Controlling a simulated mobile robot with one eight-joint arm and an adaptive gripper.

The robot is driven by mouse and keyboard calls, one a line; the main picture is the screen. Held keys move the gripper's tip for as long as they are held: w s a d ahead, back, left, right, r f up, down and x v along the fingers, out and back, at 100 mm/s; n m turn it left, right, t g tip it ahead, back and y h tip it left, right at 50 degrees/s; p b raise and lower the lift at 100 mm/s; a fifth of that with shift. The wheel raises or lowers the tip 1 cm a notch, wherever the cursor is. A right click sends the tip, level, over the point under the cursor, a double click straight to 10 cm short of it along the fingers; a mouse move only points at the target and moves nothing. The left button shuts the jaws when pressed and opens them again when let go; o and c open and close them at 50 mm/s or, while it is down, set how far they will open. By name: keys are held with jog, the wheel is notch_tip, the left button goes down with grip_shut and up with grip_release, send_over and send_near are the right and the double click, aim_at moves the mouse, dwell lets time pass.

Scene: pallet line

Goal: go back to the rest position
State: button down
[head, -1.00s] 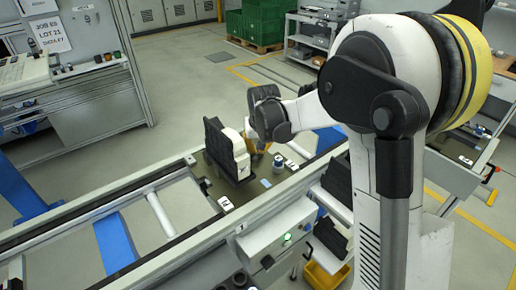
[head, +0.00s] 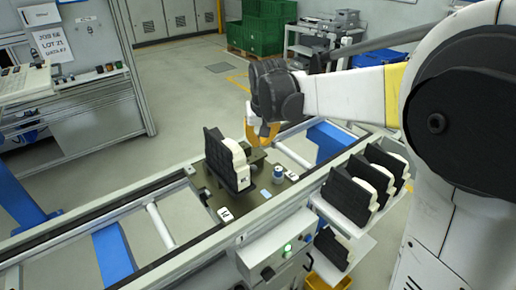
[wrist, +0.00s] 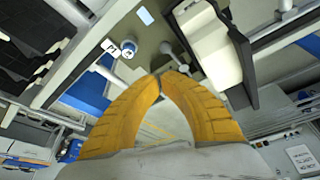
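My gripper (head: 262,134) is raised over the conveyor line, just behind and right of a black-and-white part. Its yellow fingers also show in the wrist view (wrist: 163,77), where the tips come together with nothing visible between them. The black-and-white part (head: 228,160) stands upright on a dark pallet (head: 226,200) on the conveyor. It also shows in the wrist view (wrist: 210,42), beside the fingertips and apart from them.
A small blue-topped cylinder (head: 279,174) stands on the pallet. Several black-and-white parts (head: 352,192) stand on a rack at the right. A control box (head: 280,247) with a green light is on the near rail. Green crates (head: 262,25) stand at the back.

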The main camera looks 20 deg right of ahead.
jog(key=s+r+t+b, duration=0.1)
jog(key=s+r+b, duration=0.1)
jog(key=s, duration=1.1)
jog(key=s+f+t+b, duration=0.1)
jog(key=s+f, duration=0.2)
jog(key=s, duration=0.3)
jog(key=s+d+f+t+b, duration=0.1)
jog(key=s+f, duration=0.2)
jog(key=s, duration=0.4)
jog(key=shift+s+d+n+b, duration=0.15)
jog(key=shift+s+n+b, duration=0.15)
jog(key=shift+n, duration=0.1)
